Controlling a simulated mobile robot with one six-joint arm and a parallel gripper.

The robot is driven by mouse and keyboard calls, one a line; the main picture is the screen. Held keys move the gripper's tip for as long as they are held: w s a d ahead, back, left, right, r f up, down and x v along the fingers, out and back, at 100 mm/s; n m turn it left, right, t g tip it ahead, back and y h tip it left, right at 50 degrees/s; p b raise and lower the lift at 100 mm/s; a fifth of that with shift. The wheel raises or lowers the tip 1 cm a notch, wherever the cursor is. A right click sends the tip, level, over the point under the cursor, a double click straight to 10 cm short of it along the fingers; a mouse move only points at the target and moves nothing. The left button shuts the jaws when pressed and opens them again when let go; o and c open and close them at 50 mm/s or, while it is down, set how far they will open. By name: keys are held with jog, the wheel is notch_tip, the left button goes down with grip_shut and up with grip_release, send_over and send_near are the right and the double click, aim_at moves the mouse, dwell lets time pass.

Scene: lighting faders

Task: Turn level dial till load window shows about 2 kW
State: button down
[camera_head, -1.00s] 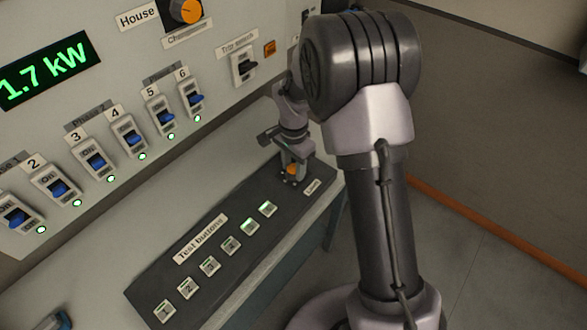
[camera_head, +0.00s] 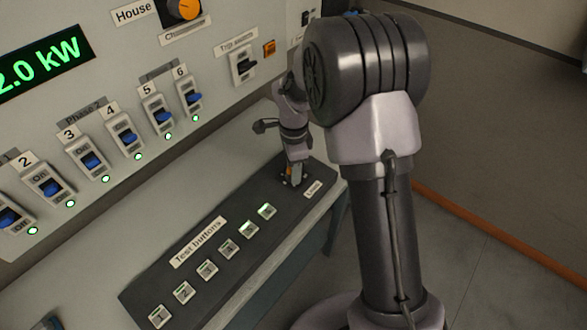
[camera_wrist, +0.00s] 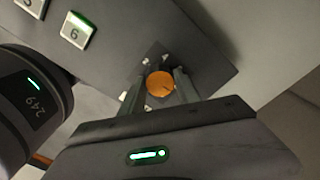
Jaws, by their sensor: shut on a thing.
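The level dial (camera_wrist: 160,84) is a small orange knob at the right end of the dark test-button panel, by a label that seems to read "Level". In the head view only a sliver of the dial (camera_head: 289,170) shows, the rest hidden by my gripper (camera_head: 293,176). My gripper (camera_wrist: 161,88) is shut on the dial, one finger on each side of it in the wrist view. The load window (camera_head: 40,66) on the wall panel reads 2.0 kW in green digits.
The panel (camera_head: 140,292) carries a row of test buttons left of the dial. Numbered blue switches (camera_head: 125,138) with lit green lamps line the wall panel. Another orange knob (camera_head: 184,9) is above. Open floor (camera_head: 480,240) lies at the right.

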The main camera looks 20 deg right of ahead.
dwell(0.3)
jog(key=c, duration=0.9)
grip_release()
notch_tip(320, 180, up, 18)
jog(key=p, duration=0.6)
jog(key=shift+f, duration=0.25)
